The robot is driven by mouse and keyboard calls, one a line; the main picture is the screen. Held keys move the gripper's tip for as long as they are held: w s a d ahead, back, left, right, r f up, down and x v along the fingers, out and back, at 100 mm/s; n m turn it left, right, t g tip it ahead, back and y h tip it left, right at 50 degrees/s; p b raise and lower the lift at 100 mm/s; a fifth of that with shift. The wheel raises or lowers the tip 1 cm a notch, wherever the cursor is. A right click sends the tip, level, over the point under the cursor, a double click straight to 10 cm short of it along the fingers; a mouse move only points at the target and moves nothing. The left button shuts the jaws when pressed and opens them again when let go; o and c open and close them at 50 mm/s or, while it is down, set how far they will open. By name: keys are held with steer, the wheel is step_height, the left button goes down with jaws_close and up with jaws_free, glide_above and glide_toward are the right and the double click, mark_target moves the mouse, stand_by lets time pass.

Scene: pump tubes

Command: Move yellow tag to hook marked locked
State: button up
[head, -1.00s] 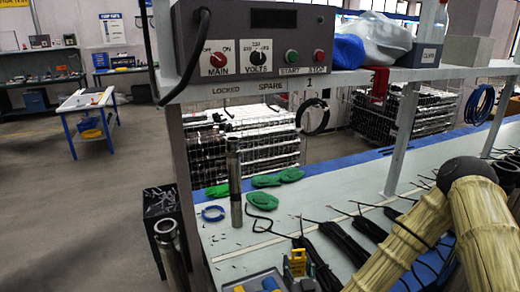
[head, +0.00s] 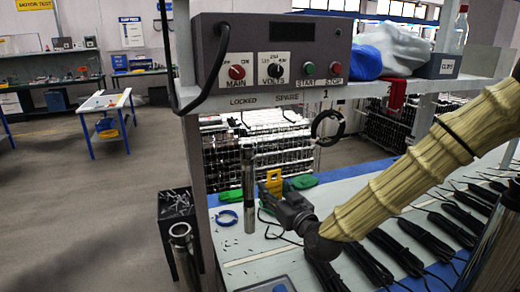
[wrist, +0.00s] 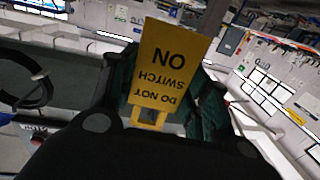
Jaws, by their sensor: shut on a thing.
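The yellow tag (head: 274,180) is held upright by my gripper (head: 270,192) above the bench, near the steel cylinder. In the wrist view the tag (wrist: 166,62) sits between the dark fingers (wrist: 160,112) and reads "DO NOT SWITCH ON", upside down. The label LOCKED (head: 244,101) is on the shelf edge under the grey control box, up and left of the tag.
A steel cylinder (head: 248,190) stands on the bench (head: 240,258), left of my gripper. A black coil (head: 328,127) hangs below label 1. A shelf post (head: 196,170) is at the left. Black cables (head: 390,255) lie on the right; a blue ring (head: 227,218) lies left.

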steer(key=a+r+n+g+y+p, duration=0.15)
steer(key=a+r, duration=0.25)
steer(key=r, duration=0.9)
steer(key=w+d+f+x, duration=0.1)
steer(key=x, duration=0.8)
steer(key=shift+d+y, duration=0.25)
steer(key=shift+y, duration=0.2)
stand_by(0.5)
steer(key=shift+w+f+b, duration=0.15)
steer(key=shift+b, duration=0.2)
stand_by(0.4)
steer(key=o, duration=1.1)
